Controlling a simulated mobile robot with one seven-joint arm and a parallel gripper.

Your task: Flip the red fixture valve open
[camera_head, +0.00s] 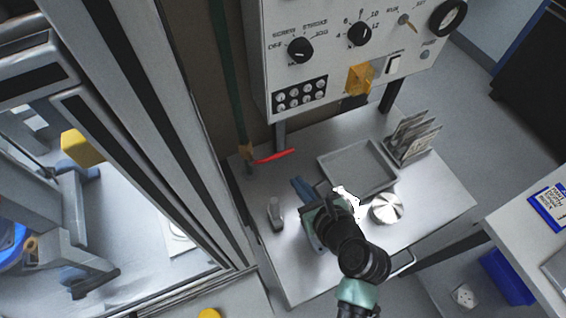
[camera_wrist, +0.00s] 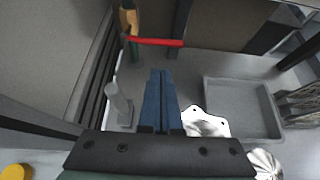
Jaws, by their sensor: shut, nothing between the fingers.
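The red valve handle (camera_head: 273,156) sticks out sideways to the right from a brass valve body (camera_head: 246,152) at the lower end of a green pipe, at the back left of the steel table. In the wrist view the red handle (camera_wrist: 158,42) lies level near the top, running right from the brass body (camera_wrist: 129,20). My gripper (camera_head: 297,183) has blue fingers, shut together and empty. In the wrist view the fingertips (camera_wrist: 160,73) point toward the handle from below. They are apart from it, with a gap between.
On the table (camera_head: 290,250) stand a grey upright part (camera_head: 275,213), a grey tray (camera_head: 357,168), a silver machined piece (camera_head: 348,201), a round metal disc (camera_head: 386,208) and a rack of plates (camera_head: 412,138). A control panel (camera_head: 340,50) rises behind. A machine frame stands left.

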